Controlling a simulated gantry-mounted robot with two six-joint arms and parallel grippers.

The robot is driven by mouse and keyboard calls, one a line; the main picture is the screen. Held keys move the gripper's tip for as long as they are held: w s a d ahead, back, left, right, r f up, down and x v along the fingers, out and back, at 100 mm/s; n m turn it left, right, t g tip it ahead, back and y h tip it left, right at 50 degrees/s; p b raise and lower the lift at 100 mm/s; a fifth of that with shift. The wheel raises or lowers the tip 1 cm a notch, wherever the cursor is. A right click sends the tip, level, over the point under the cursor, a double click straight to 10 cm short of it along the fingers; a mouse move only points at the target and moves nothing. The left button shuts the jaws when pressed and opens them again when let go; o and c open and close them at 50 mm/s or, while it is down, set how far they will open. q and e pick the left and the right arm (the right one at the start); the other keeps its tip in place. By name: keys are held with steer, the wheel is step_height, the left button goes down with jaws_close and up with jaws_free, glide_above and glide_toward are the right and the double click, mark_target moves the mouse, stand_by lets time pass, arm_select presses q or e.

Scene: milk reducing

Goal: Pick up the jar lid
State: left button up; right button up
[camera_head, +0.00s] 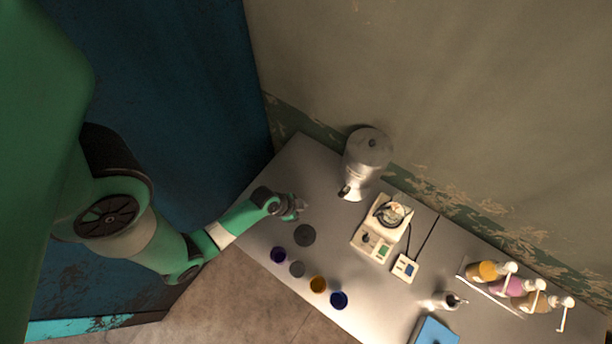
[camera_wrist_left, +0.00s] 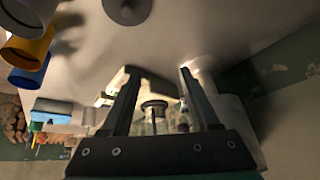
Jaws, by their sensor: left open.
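A flat, round, dark grey disc (camera_head: 304,235) that looks like a lid lies on the table. In the left wrist view, a grey disc with a small central knob (camera_wrist_left: 127,10) is at the top edge, partly cut off. My left gripper (camera_head: 299,207) is just above this disc in the head view, toward the wall. Its two fingers (camera_wrist_left: 160,72) are apart with nothing held between them. Beyond them in the wrist view is a small glass vessel with a dark round top (camera_wrist_left: 154,104). My right gripper is in neither view.
A metal canister (camera_head: 369,152) stands at the back by the wall. A beige device (camera_head: 370,243) holds a glass vessel. Purple (camera_head: 278,254), grey (camera_head: 297,268), yellow (camera_head: 318,284) and blue (camera_head: 339,299) cups line the front edge. Pump bottles (camera_head: 510,285) stand at right.

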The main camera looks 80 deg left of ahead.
arm_select(q)
steer(key=g, duration=0.1)
glide_toward(305, 234)
steer(key=f+b, duration=0.1)
steer(key=b, duration=0.1)
steer(key=w+a+f+b, duration=0.1)
steer(key=b, duration=0.1)
steer(key=f+b, duration=0.1)
steer(key=b, duration=0.1)
steer(key=shift+w+a+f+h, duration=0.1)
steer(key=shift+w+a+h, duration=0.2)
steer(key=shift+w+h, duration=0.1)
steer(key=x, duration=0.1)
steer(key=b+x, duration=0.1)
steer(key=x, duration=0.2)
steer(key=shift+s+d+f, duration=0.2)
steer(key=shift+s+d, duration=0.05)
steer(key=shift+d, duration=0.15)
steer(key=shift+w+f+b, duration=0.25)
steer(key=shift+f+b, duration=0.05)
steer(key=shift+f, duration=0.05)
steer(key=shift+c, duration=0.4)
jaws_close()
